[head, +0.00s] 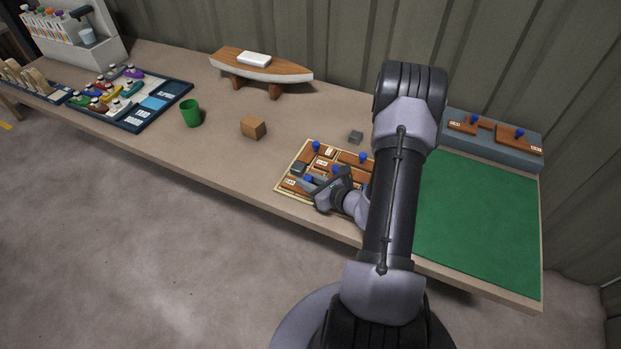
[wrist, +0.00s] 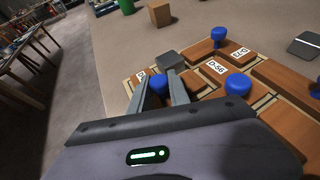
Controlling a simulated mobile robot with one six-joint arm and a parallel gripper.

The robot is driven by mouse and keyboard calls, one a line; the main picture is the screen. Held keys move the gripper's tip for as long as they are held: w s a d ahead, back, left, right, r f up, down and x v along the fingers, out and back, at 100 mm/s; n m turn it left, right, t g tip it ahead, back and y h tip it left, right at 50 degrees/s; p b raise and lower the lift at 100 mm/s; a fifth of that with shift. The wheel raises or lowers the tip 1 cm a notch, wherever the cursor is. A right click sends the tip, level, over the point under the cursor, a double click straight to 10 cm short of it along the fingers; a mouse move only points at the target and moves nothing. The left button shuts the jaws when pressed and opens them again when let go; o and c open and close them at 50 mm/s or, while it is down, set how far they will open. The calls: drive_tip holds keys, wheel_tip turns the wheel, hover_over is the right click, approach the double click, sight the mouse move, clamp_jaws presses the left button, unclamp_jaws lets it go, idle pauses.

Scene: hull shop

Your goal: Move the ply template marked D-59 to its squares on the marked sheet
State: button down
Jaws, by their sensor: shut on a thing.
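The marked sheet (head: 279,190) is a pale board with a grid, mostly covered by brown ply templates with blue knobs and white labels. My gripper (head: 309,181) is low over its front left part. In the wrist view my gripper (wrist: 160,88) has its fingers on either side of a blue knob (wrist: 157,84), shut on it. The held template is mostly hidden by my gripper, and I cannot read its label or tell whether it touches the sheet. A template marked D-56 (wrist: 238,84) lies to its right. I cannot make out D-59 on any label.
A grey block (head: 298,168) stands on the sheet beside my gripper; another (head: 356,137) lies behind. A blue-grey stand (head: 492,151) holds two templates at back right, behind a green mat (head: 480,215). A wooden block (head: 253,127), green cup (head: 191,114) and hull model (head: 262,68) stand leftward.

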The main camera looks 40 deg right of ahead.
drive_tip(key=shift+d, duration=0.15)
drive_tip(key=shift+a, duration=0.3)
drive_tip(key=c, duration=1.2)
unclamp_jaws()
drive_tip(key=shift+d, duration=0.1)
drive_tip(key=shift+c, duration=0.2)
drive_tip(key=shift+f, duration=0.1)
